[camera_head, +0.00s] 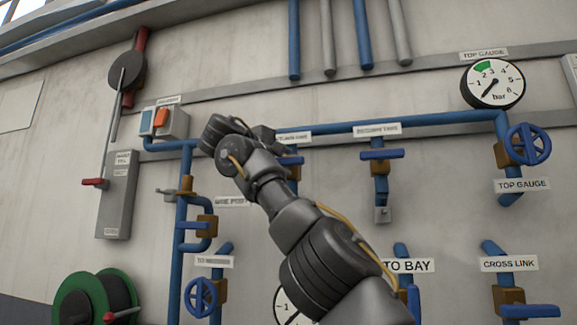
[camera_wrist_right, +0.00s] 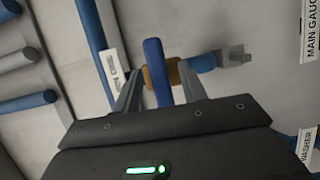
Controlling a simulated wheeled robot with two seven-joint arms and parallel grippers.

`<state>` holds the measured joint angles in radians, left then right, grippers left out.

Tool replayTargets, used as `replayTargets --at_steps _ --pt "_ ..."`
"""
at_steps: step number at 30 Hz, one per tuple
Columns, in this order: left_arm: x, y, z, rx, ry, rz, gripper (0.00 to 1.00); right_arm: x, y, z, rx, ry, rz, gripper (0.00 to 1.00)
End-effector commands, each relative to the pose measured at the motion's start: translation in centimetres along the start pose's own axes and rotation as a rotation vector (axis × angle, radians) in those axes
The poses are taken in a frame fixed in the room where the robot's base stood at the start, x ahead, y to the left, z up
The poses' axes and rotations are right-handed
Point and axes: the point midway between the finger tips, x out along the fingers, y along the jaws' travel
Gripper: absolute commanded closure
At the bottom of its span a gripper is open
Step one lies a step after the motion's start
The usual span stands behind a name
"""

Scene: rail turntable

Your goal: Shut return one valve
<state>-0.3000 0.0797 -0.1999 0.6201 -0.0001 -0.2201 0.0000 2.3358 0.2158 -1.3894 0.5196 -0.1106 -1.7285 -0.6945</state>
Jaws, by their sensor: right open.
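The return one valve has a flat blue lever (camera_head: 291,160) on a brass body (camera_head: 294,173), below a label (camera_head: 293,137) that my right arm partly covers. Its lever lies crosswise to its short pipe. In the right wrist view the blue lever (camera_wrist_right: 157,72) stands between the two fingers of my right gripper (camera_wrist_right: 160,92), with the brass body (camera_wrist_right: 176,72) behind. The fingers are open, one on each side of the lever; I cannot tell whether either touches it. In the head view my right gripper (camera_head: 262,136) is at the valve's left, its fingertips hidden. My left gripper is not in view.
A blue pipe (camera_head: 420,123) runs along the wall above. The return two valve (camera_head: 381,154) is to the right. A switch box (camera_head: 170,121) and a lower blue lever (camera_head: 193,226) are to the left. A gauge (camera_head: 492,84) and blue handwheel (camera_head: 527,145) are far right.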

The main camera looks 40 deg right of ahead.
Motion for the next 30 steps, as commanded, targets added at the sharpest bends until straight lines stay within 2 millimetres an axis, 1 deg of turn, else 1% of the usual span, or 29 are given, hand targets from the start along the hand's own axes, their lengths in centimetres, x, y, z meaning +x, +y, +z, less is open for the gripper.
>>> replayTargets --at_steps 1,6,9,12,18,30 --pt "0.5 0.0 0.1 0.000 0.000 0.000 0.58 -1.3 -0.2 -0.1 0.000 0.002 0.002 0.58" --pt "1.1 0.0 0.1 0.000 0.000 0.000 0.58 -4.7 -0.2 0.0 0.000 0.001 0.001 0.58" --pt "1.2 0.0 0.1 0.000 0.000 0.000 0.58 -6.3 -0.1 0.0 0.000 0.001 0.001 0.58" --pt "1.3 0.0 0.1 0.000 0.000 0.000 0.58 -7.3 -0.1 0.0 -0.001 -0.001 -0.001 0.58" --pt "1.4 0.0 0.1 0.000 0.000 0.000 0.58 -8.1 -0.1 0.0 -0.001 -0.001 -0.001 0.58" --pt "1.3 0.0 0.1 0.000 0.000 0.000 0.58 -8.1 -0.1 0.0 -0.001 -0.001 -0.001 0.58"
